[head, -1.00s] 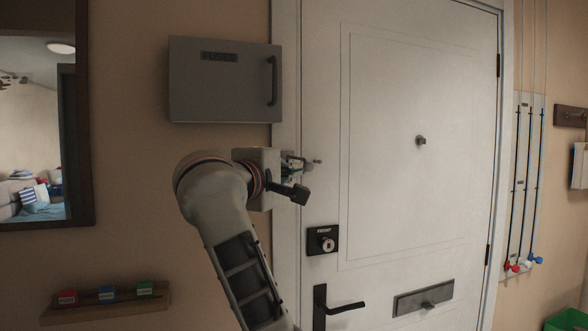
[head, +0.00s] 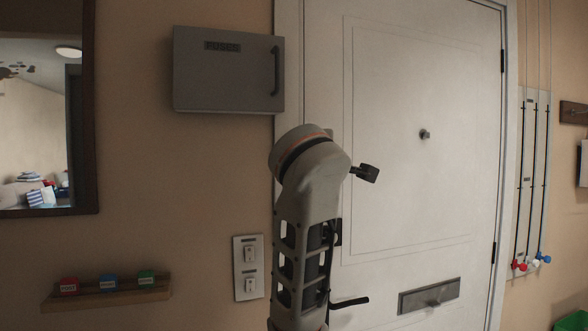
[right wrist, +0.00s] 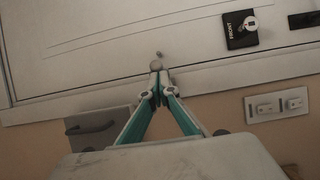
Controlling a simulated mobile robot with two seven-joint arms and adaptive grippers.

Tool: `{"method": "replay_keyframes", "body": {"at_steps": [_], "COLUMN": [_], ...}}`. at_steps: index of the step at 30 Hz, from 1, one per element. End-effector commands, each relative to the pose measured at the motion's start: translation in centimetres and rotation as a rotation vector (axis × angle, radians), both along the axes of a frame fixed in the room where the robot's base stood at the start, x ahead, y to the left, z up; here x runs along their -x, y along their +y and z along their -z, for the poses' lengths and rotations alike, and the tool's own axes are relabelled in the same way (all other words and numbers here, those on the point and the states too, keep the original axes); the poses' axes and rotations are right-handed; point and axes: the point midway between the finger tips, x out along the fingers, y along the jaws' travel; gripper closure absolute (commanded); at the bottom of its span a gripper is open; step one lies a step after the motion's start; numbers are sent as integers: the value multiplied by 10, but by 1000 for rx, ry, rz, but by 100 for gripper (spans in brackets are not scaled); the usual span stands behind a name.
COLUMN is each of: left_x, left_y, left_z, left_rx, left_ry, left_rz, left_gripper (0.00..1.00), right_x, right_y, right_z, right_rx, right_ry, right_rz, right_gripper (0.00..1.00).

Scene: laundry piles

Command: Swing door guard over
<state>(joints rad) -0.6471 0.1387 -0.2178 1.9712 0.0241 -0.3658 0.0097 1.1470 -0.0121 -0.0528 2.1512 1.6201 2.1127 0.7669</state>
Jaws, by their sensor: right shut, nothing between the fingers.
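The white door (head: 450,180) is closed in its frame. In the right wrist view, a small rounded metal piece (right wrist: 156,64) shows at the door's edge just beyond my fingertips, with a smaller knob beside it on the door; they look like parts of the door guard. The guard's full shape and arm position cannot be made out. My right gripper (right wrist: 155,85) is shut and empty, its tips at or very near the metal piece; contact cannot be told. In the head view my right arm hides the gripper and guard. My left gripper is not in view.
A grey fuse box (head: 228,70) hangs left of the door, with light switches (head: 248,268) below. A black lock plate (right wrist: 240,28) is on the door. A shelf with colored blocks (head: 107,290) is at lower left.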

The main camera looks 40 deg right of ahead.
Motion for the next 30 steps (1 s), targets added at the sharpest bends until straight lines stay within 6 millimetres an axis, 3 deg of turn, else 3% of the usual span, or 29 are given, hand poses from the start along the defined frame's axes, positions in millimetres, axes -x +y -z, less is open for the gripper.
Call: {"method": "replay_keyframes", "body": {"at_steps": [3, 10, 19, 21, 30], "left_x": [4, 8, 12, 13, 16], "left_y": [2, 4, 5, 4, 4], "left_z": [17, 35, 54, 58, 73], "left_rx": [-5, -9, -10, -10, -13], "left_ry": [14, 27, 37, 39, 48], "left_rz": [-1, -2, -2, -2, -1], "left_gripper": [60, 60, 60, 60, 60], "right_x": [6, 8, -3, -6, -27], "right_y": [-20, -52, -91, -101, -130], "right_z": [2, 1, 2, 1, 2], "right_rx": [-6, -5, -4, -6, -1], "right_ry": [-7, -6, 0, -3, 3], "right_rz": [-107, -324, -337, -410, -466], "right_gripper": [100, 100, 100, 100, 100]}}
